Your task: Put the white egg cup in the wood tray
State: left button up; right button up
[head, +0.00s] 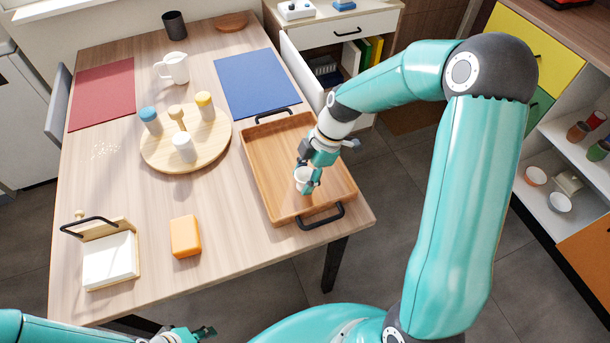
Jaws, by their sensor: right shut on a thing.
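The white egg cup (303,176) is in the grasp of my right gripper (308,181), over the near right part of the wood tray. The gripper's fingers are shut on the cup and hide part of it. I cannot tell whether the cup's base touches the tray floor. The wood tray (268,163) is a rectangular board with raised sides and black handles at its far and near ends, at the table's right edge. My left gripper (200,333) shows only partly at the bottom edge, away from the table objects, and its jaw opening is unclear.
A round wooden board (213,147) left of the tray carries several small containers. An orange block (185,236) and a napkin holder (110,262) stand at the near left. A white jug (175,69), a blue mat (257,84) and a red mat (101,94) lie farther back.

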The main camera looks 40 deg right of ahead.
jog(key=o, duration=1.2)
jog(key=shift+c, duration=0.2)
jog(key=shift+r, duration=0.1)
jog(key=v, duration=1.2)
